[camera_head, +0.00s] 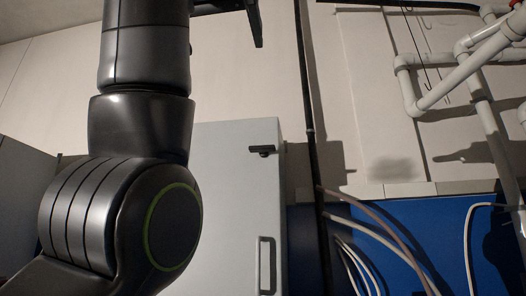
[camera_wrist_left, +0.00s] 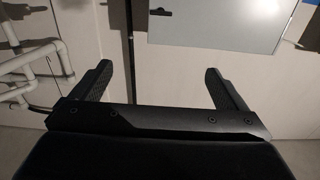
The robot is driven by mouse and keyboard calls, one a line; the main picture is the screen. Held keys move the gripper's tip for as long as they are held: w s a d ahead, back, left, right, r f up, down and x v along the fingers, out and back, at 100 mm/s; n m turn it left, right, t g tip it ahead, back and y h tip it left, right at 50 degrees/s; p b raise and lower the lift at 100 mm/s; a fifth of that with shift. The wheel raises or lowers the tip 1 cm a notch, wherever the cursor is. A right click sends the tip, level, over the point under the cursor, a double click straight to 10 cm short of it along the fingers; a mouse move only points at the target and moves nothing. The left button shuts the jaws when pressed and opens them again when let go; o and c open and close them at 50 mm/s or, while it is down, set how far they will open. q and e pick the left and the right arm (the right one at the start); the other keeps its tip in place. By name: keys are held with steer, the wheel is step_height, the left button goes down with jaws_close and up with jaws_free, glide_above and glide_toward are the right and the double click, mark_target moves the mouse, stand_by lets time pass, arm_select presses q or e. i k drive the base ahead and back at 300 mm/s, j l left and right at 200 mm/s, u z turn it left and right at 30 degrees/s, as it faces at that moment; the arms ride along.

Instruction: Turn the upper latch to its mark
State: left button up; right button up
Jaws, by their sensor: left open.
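The upper latch (camera_head: 262,150) is a small black bar near the top right corner of a pale grey cabinet door (camera_head: 235,200). It looks roughly horizontal; its mark cannot be made out. In the left wrist view the latch (camera_wrist_left: 160,12) shows at the top edge, on the cabinet door (camera_wrist_left: 225,22). My left gripper (camera_wrist_left: 158,72) is open and empty, its two fingers spread apart. It is clear of the latch, and in the head view only a finger shows at the top, above the cabinet. My right gripper is not in view.
A vertical bar handle (camera_head: 265,265) sits lower on the door. A dark vertical pole (camera_head: 309,120) stands right of the cabinet. White pipes (camera_head: 435,90) are at the upper right, and loose hoses (camera_head: 385,225) hang before a blue panel (camera_head: 430,235).

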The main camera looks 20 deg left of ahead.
mark_target(263, 149)
steer(key=i+j, duration=0.15)
steer(key=i, duration=0.3)
steer(key=i+j, duration=0.2)
steer(key=i, duration=0.2)
